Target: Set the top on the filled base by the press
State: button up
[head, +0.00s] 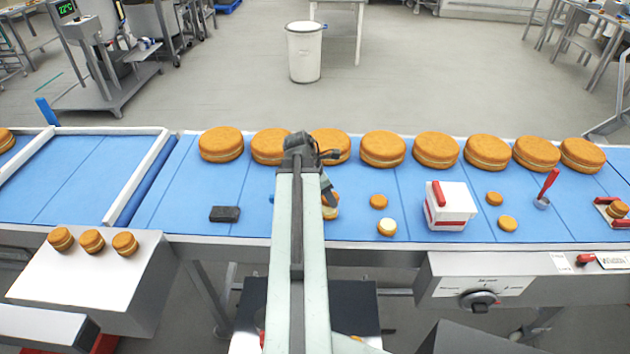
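My gripper (328,192) is at the middle of the blue belt, partly hidden behind my own arm; whether its fingers are open or shut cannot be told. Just below it are an orange-brown small round (332,198) and a paler-topped round (331,212), both partly hidden; contact with the gripper is unclear. To their right, a small base with cream-white filling on top (387,227) sits on the belt. A plain brown small round (378,201) lies just behind it. A white box with a red handle and red stripe (452,208) stands right of these; whether it is the press is unclear.
Several large filled rounds (383,149) line the belt's far side. Two small rounds (507,223) and a red-handled tool (548,185) lie right of the box. A small board with a round and red parts (603,208) is at the right edge. A black block (225,214) lies left.

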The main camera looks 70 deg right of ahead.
aim_at(323, 197)
jog(key=shift+m, duration=0.9)
jog(key=r+p, duration=0.4)
jog(key=shift+w+d, duration=0.1)
jog(key=shift+w, duration=0.15)
jog(key=shift+r+g+y, duration=0.2)
jog(key=shift+g+y, duration=0.1)
jog(key=shift+m, duration=0.3)
notch_tip(323, 197, down, 6)
jog(key=b, duration=0.6)
jog(key=shift+f, duration=0.25)
jog(key=shift+s+f+b, duration=0.1)
jog(key=shift+f+b, duration=0.7)
jog(key=o, duration=1.4)
notch_tip(323, 197, up, 7)
jog(key=p, duration=0.7)
jog(key=shift+s+r, duration=0.15)
